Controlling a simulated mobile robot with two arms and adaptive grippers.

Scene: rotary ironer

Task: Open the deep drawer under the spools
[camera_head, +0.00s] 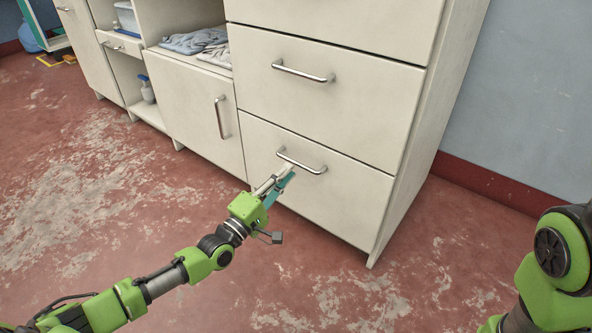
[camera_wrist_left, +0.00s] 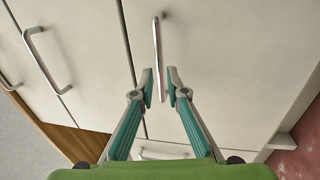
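The cream cabinet has a lower deep drawer (camera_head: 325,195) with a silver bar handle (camera_head: 302,162). A similar drawer (camera_head: 350,105) with its own handle (camera_head: 303,72) sits above it. Both look closed. No spools show in either view. My left gripper (camera_head: 283,178) is open in front of the lower drawer, near the left part of its handle. In the left wrist view a bar handle (camera_wrist_left: 156,40) runs up from between the spread fingertips (camera_wrist_left: 160,84), with gaps on both sides. My right gripper is out of view; only part of that arm shows.
Left of the drawers is a closed cabinet door (camera_head: 195,115) with an upright handle (camera_head: 222,118). Folded cloths (camera_head: 195,40) lie on the shelf above it. A spray bottle (camera_head: 147,90) stands in a cubby farther left. The worn red floor (camera_head: 110,200) before the cabinet is clear.

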